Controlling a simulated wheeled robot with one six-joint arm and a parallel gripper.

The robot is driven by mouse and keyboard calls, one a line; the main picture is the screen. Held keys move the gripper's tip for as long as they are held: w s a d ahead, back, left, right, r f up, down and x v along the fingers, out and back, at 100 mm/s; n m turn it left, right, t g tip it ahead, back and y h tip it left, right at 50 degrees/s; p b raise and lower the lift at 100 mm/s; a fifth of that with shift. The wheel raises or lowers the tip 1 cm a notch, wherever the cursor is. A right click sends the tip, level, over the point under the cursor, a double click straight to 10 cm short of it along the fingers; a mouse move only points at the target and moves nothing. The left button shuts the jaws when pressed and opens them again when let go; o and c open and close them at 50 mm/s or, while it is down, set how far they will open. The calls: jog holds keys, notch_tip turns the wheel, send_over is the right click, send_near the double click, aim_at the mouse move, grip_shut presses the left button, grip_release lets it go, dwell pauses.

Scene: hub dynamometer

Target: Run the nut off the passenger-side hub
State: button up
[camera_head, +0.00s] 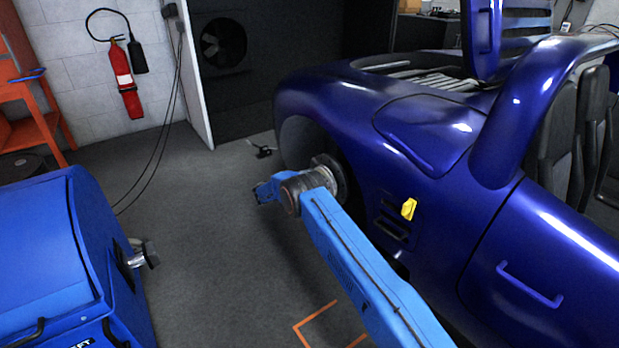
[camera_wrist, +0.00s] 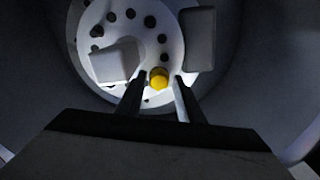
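My gripper (camera_wrist: 160,77) is open, with one dark finger on each side of the nut and a gap to each. I cannot tell how deep the fingertips reach. In the head view, my arm extends to the front wheel arch of the blue car (camera_head: 440,205). The hub and my fingers are hidden there.
A blue machine (camera_head: 45,240) with a metal shaft end (camera_head: 147,255) stands at the left. A yellow piece (camera_head: 409,208) is on the car's side vent. A red extinguisher (camera_head: 125,80) hangs on the wall. Grey floor (camera_head: 215,240) lies clear between machine and car.

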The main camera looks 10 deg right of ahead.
grip_shut()
jog(key=n, duration=2.4)
jog(key=shift+a+r, duration=0.2)
jog(key=shift+o, duration=0.9)
grip_release()
jog(key=shift+f, duration=0.1)
